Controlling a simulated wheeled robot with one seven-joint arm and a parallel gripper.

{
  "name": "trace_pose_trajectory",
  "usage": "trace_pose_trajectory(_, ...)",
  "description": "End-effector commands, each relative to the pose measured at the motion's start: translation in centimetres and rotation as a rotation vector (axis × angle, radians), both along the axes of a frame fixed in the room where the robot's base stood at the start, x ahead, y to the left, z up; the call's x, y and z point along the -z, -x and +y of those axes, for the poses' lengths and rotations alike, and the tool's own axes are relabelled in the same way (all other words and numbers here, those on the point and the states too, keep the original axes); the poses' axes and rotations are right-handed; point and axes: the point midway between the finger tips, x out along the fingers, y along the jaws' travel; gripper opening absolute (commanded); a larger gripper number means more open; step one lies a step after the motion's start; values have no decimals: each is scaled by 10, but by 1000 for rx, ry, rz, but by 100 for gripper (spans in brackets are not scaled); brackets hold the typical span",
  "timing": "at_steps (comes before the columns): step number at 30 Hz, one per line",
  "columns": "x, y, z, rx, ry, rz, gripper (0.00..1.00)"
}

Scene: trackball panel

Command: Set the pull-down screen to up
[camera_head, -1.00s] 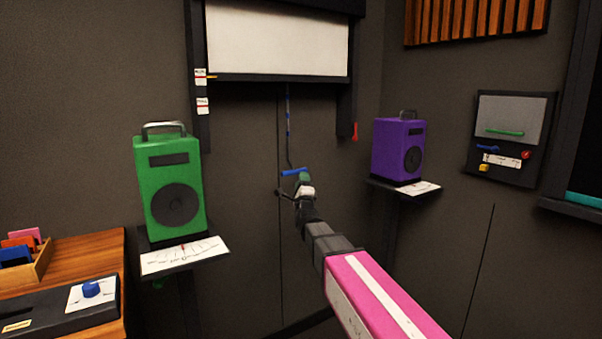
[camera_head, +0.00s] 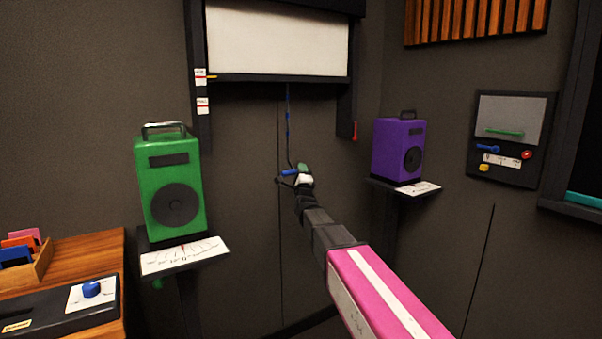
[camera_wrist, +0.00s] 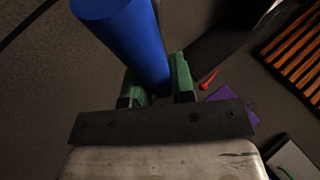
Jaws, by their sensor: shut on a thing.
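The pull-down screen (camera_head: 278,40) is a white panel in a dark frame on the back wall. Its dark bottom bar (camera_head: 278,79) is level with a yellow pointer (camera_head: 211,76) beside the upper of two labels on the left rail. A thin cord (camera_head: 288,125) hangs from the bar to a blue handle (camera_head: 289,173). My gripper (camera_head: 302,171) is at the handle. In the wrist view the blue handle (camera_wrist: 130,40) lies between the green fingers of my gripper (camera_wrist: 159,83), which is shut on it. The labels' writing is too small to read.
A green speaker (camera_head: 172,188) stands on a shelf at left, a purple speaker (camera_head: 397,150) on a shelf at right. A red lever (camera_head: 354,131) is on the right rail. A control panel (camera_head: 511,139) is on the right wall. A wooden desk (camera_head: 85,258) is at lower left.

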Motion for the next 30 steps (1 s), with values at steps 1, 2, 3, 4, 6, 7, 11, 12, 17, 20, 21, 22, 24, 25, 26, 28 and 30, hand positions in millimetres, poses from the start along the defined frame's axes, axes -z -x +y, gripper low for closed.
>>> trace_pose_trajectory(1,-2,0,0,0,0,0,0)
trace_pose_trajectory(2,-4,0,0,0,0,-1,0)
trace_pose_trajectory(3,-6,0,0,0,0,-1,0)
trace_pose_trajectory(4,-9,0,0,0,-1,-1,0)
trace_pose_trajectory(6,-18,0,0,-1,-2,-2,0)
trace_pose_trajectory(7,-23,0,0,-1,-2,-2,0)
trace_pose_trajectory(11,-50,0,0,0,-1,-4,0)
trace_pose_trajectory(12,-60,0,0,0,-1,-4,0)
trace_pose_trajectory(17,-104,0,0,0,-2,-5,0)
trace_pose_trajectory(20,-132,-1,0,0,-2,-5,0)
trace_pose_trajectory(21,-143,0,0,-1,-3,-5,0)
trace_pose_trajectory(22,-151,-1,0,0,-1,-4,0)
trace_pose_trajectory(24,-169,-1,0,0,-1,-4,0)
trace_pose_trajectory(25,-175,-1,0,-1,-1,-3,0)
trace_pose_trajectory(26,-182,-1,0,0,-1,-4,0)
trace_pose_trajectory(28,-197,-1,0,-1,-1,-3,0)
trace_pose_trajectory(30,-210,-1,0,0,-1,-4,0)
